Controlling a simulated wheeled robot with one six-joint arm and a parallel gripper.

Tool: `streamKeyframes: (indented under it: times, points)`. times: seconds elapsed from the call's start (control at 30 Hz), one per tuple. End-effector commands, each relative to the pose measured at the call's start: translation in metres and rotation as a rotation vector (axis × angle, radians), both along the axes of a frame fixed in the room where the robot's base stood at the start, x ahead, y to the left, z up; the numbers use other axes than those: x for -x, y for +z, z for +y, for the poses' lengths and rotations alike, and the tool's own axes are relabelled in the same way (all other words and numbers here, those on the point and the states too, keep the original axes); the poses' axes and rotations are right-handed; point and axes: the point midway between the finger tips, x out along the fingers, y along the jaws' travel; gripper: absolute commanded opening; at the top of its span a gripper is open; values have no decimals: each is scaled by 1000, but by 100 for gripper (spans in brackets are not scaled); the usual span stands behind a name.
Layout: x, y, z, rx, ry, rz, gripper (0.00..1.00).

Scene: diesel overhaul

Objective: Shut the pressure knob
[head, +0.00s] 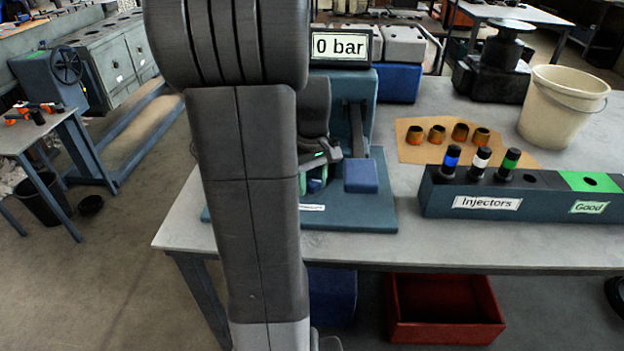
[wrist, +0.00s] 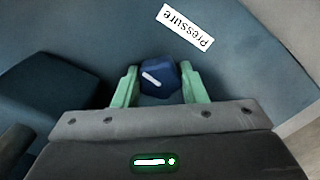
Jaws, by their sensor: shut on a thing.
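The pressure knob (wrist: 160,78) is a dark blue faceted knob with a white line on top, in the wrist view. The white line slants. A white "Pressure" label (wrist: 186,27) lies beside it on the blue base. My gripper (wrist: 155,86) has its green fingers on both sides of the knob and is shut on it. In the head view my gripper (head: 312,183) is low over the blue test stand base (head: 352,218), largely hidden by my arm. The display (head: 340,46) above the stand reads "0 bar".
A blue block (head: 361,176) stands on the base right of my gripper. Farther right is the injector rack (head: 520,207) with several injectors. Behind it are several brass sleeves on brown card (head: 412,151) and a white bucket (head: 563,104).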

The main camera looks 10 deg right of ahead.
Motion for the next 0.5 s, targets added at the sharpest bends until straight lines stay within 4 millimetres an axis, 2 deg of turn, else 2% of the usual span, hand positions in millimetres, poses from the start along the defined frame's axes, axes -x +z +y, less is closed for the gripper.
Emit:
streamKeyframes:
  times: [0.1, 0.13, 0.2, 0.5]
  points:
    - [-1, 1, 0, 0, 1, -2, 15]
    - [-1, 1, 0, 0, 1, -2, 44]
    - [-1, 1, 0, 0, 1, -2, 58]
    - [0, 1, 0, 1, 2, -1, 60]
